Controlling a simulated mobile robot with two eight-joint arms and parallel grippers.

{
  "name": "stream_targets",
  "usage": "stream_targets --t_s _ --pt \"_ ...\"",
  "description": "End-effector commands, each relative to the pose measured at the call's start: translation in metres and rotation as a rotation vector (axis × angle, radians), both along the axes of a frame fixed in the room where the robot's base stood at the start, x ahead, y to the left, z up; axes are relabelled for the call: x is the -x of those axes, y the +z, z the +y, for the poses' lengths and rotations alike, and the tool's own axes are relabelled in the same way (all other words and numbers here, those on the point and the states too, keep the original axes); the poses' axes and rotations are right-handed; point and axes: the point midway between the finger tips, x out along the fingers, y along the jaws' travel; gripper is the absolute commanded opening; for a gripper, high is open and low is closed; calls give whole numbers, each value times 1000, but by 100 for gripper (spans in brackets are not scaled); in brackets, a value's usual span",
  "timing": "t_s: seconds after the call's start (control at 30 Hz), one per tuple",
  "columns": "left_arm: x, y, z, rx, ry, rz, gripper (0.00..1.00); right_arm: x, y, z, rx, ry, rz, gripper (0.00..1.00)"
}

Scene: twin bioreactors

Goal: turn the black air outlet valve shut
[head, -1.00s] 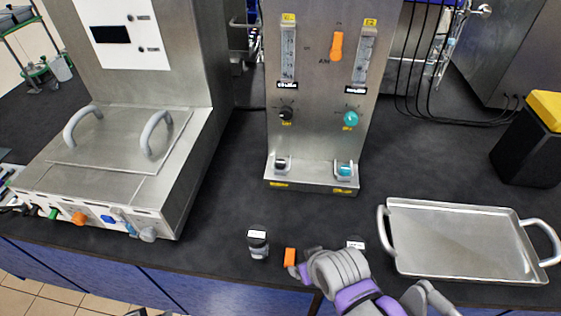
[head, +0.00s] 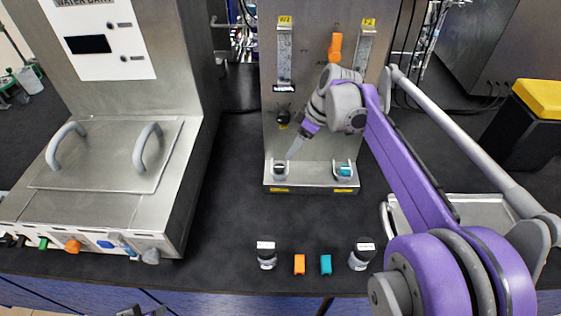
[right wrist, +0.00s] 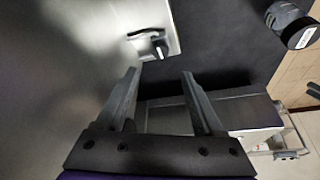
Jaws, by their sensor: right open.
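The steel panel (head: 310,150) stands at the centre of the head view. A black fitting (head: 280,169) sits in a bracket at its lower left, with a matching teal one (head: 344,170) at lower right. A black knob (head: 283,117) is higher up, above the black fitting. My right gripper (head: 292,154) is in front of the panel, just above the black fitting. In the right wrist view its fingers (right wrist: 160,73) are apart and empty, with a black fitting (right wrist: 160,48) on a metal plate just beyond them. Only a dark part of my left gripper (head: 146,309) shows at the bottom edge.
Two dark bottles (head: 266,256) (head: 361,255), an orange block (head: 299,264) and a teal block (head: 326,264) stand near the bench's front edge. The water bath (head: 110,200) is left, a steel tray (head: 480,208) right, partly behind my right arm.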

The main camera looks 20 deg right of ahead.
Motion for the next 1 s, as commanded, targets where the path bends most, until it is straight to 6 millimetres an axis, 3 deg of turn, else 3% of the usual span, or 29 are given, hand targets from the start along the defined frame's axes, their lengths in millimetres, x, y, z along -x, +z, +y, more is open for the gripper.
stream_targets --t_s 0.6,1.0 --pt "2 -7 0 0 0 4 50 -27 -89 24 0 1 0 69" --pt "2 -7 0 0 0 5 50 -30 -98 27 1 1 -1 69"
